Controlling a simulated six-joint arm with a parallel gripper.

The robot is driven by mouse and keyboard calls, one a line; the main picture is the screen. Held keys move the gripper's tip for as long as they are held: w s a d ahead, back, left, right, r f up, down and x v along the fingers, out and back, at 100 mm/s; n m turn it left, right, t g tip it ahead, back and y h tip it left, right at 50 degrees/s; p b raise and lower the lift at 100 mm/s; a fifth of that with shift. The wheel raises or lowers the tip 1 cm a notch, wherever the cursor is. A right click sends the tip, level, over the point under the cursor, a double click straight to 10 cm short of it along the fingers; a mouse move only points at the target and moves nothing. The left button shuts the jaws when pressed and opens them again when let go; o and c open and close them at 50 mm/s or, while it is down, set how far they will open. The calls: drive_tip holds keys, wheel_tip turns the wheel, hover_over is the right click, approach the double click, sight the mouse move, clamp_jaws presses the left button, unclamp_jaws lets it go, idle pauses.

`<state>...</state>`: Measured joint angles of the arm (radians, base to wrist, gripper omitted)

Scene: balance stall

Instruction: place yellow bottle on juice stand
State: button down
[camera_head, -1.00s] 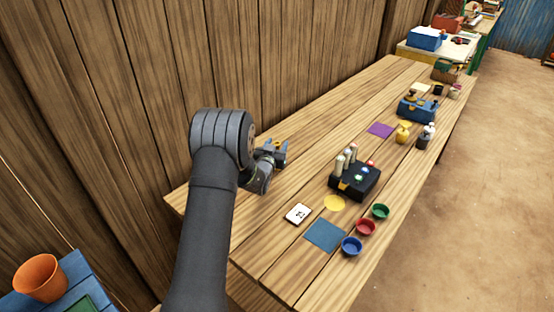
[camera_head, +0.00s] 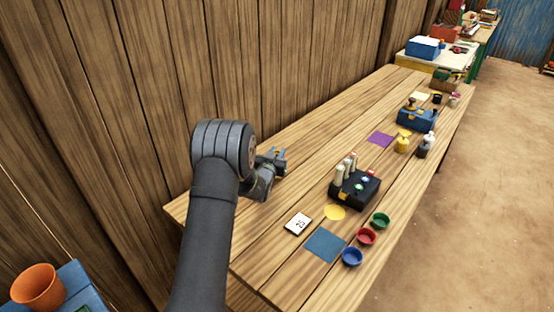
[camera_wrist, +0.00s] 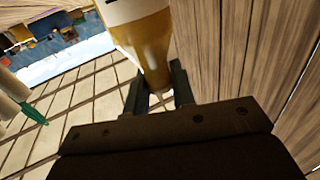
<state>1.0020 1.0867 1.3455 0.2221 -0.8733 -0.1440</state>
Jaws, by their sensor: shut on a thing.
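My gripper (camera_wrist: 160,92) is shut on the narrow end of a yellow bottle (camera_wrist: 147,42), amber with a pale wider part at the top of the wrist view. In the head view my gripper (camera_head: 279,158) is over the left part of the wooden table, near the plank wall, and the held bottle cannot be made out there. A small yellow bottle-like thing (camera_head: 403,144) stands far along the table beside a dark one (camera_head: 425,147). I cannot tell for sure which thing is the juice stand.
A black box (camera_head: 356,192) with pale upright cylinders and coloured tops stands mid-table. Near it are a white card (camera_head: 298,223), a yellow disc (camera_head: 334,213), a blue square (camera_head: 325,246) and green, red and blue bowls (camera_head: 366,236). A blue device (camera_head: 417,119) stands farther back.

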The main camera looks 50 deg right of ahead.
drive_tip(key=r, duration=0.4)
drive_tip(key=shift+s+r, duration=0.2)
drive_tip(key=shift+r, duration=0.05)
drive_tip(key=s+r, duration=0.6)
drive_tip(key=s, duration=0.5)
drive_tip(key=w+a+f+n+t+y, duration=0.2)
drive_tip(key=w+a+t, duration=0.1)
drive_tip(key=w+a, duration=0.55)
drive_tip(key=w+a+f+n+t+y, duration=0.1)
drive_tip(key=w+a+f+n+t, duration=0.15)
drive_tip(key=w+a, duration=0.55)
drive_tip(key=w+a+f+n+t+y, duration=0.25)
drive_tip(key=w+a, duration=0.35)
drive_tip(key=a, duration=0.4)
drive_tip(key=w+a+f+n+t+y, duration=0.15)
drive_tip(key=w+a+y, duration=0.3)
drive_tip(key=a, duration=0.65)
drive_tip(key=s+a+f+n+t+y, duration=0.1)
drive_tip(key=a+f+n+y, duration=0.2)
drive_tip(key=a, duration=0.9)
drive_tip(key=s+a+f+n+t+y, duration=0.15)
drive_tip(key=a+f+y, duration=0.25)
drive_tip(key=a, duration=0.8)
drive_tip(key=s+f+g, duration=0.1)
drive_tip(key=s+f, duration=0.3)
drive_tip(key=f, duration=0.2)
drive_tip(key=shift+s+a+f, duration=0.25)
drive_tip(key=shift+a+f, duration=0.05)
drive_tip(key=shift+f, duration=0.05)
drive_tip(key=shift+r, duration=0.15)
